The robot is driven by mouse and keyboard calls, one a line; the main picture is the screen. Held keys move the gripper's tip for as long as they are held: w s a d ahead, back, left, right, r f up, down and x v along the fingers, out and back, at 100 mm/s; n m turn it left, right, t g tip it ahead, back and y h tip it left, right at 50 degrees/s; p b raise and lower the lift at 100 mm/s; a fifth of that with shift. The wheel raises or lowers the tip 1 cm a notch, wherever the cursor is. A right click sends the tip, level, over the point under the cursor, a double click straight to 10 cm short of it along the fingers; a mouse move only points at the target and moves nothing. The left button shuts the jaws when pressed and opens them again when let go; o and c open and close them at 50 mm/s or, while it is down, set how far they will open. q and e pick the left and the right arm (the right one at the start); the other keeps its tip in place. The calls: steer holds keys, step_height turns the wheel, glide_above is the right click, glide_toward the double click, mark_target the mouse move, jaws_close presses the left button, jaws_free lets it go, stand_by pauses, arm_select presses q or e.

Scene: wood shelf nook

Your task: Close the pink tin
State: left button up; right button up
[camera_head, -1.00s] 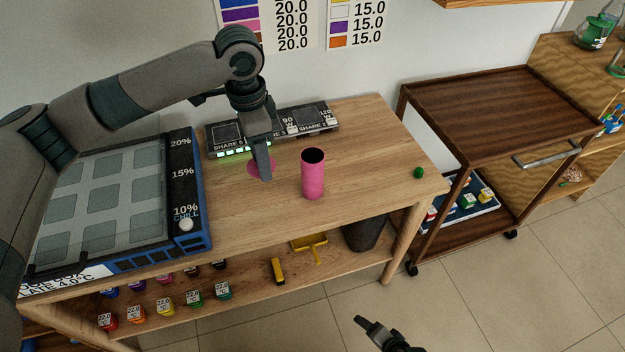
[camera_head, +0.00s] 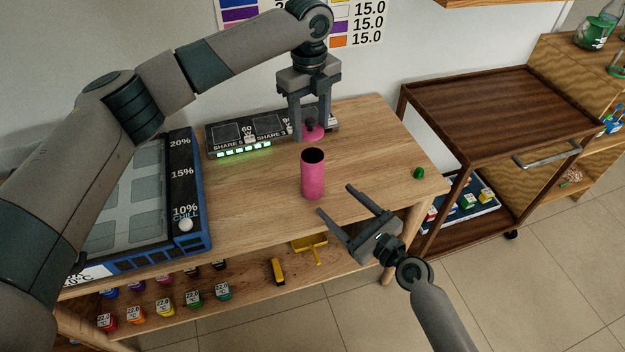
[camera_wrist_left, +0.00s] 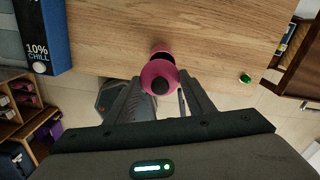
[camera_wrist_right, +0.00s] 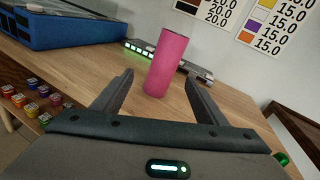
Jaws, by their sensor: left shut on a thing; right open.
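The pink tin (camera_head: 313,178) stands upright on the wooden table, its top open and dark inside. My left gripper (camera_head: 312,133) is shut on the pink lid (camera_head: 316,133), a disc with a dark knob, held just above and behind the tin in the head view. In the left wrist view the lid (camera_wrist_left: 158,76) partly covers the tin (camera_wrist_left: 161,49). My right gripper (camera_head: 334,200) is open and empty, in front and to the right of the tin. In the right wrist view the tin (camera_wrist_right: 165,64) appears between the open fingers, beyond them and apart from them.
A blue chill box (camera_head: 190,190) stands at the left of the table (camera_head: 256,205). A dark strip with green lights (camera_head: 245,150) lies at the back. A small green object (camera_head: 419,173) sits near the right edge. A brown cart (camera_head: 500,110) stands to the right.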

mark_target(319, 172)
arm_select(q)
steer(key=shift+w+d+r+m, duration=0.1)
steer(key=shift+d+m, duration=0.2)
steer(key=shift+m, duration=0.1)
arm_select(e)
steer(key=r+m, duration=0.1)
steer(key=w+r+m, duration=0.1)
steer(key=shift+w+d+r+t, duration=0.1)
steer(key=shift+r+t, duration=0.25)
steer(key=shift+t, duration=0.05)
steer(key=shift+x, duration=6)
steer(key=shift+c, duration=0.4)
steer(key=c, duration=1.5)
arm_select(q)
steer(key=shift+f, duration=2.5)
arm_select(e)
steer(key=shift+c, duration=0.2)
